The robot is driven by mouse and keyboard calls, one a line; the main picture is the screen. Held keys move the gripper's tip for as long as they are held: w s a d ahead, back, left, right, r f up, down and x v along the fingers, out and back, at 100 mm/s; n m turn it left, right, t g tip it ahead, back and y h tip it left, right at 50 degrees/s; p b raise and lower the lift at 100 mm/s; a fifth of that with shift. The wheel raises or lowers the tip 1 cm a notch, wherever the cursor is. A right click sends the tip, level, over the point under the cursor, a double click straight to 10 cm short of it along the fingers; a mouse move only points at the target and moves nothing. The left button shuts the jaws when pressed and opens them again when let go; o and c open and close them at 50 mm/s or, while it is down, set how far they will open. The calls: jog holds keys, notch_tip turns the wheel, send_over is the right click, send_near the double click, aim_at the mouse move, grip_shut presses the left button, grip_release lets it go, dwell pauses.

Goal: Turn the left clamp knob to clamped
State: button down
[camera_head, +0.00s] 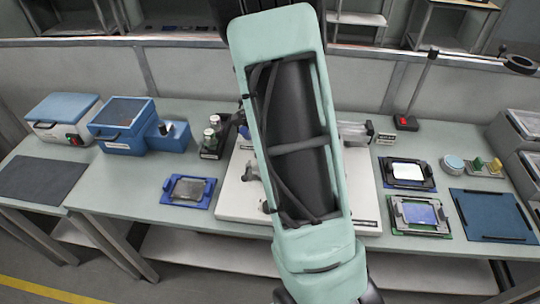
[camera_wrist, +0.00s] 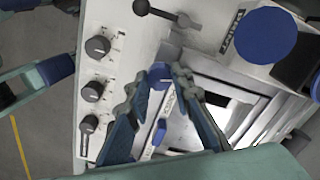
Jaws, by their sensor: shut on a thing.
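In the wrist view, my gripper (camera_wrist: 155,84) reaches over a white machine panel, its two fingers with blue pads closed in on a blue clamp knob (camera_wrist: 160,73). The knob shows between the fingertips, and the fingers hide part of it. A second blue piece (camera_wrist: 160,131) shows lower down between the fingers; I cannot tell whether it is a second knob. Beside the fingers lies a framed plate with a bright surface (camera_wrist: 210,118). In the head view, my arm hides the gripper and most of the white machine base (camera_head: 232,203).
Black dial knobs (camera_wrist: 97,47) line the panel's left edge, and a black ball-ended lever (camera_wrist: 141,7) sits above. A round blue cap (camera_wrist: 265,35) stands at upper right. On the bench, a blue-framed fixture (camera_head: 188,190) lies left and other fixtures (camera_head: 408,172) lie right.

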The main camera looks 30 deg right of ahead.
jog(key=shift+r+m+p, duration=0.1)
jog(key=shift+m+p, duration=0.7)
jog(key=shift+m, duration=0.9)
jog(key=c, duration=1.7)
grip_release()
notch_tip(320, 180, up, 12)
jog(key=shift+f, duration=0.1)
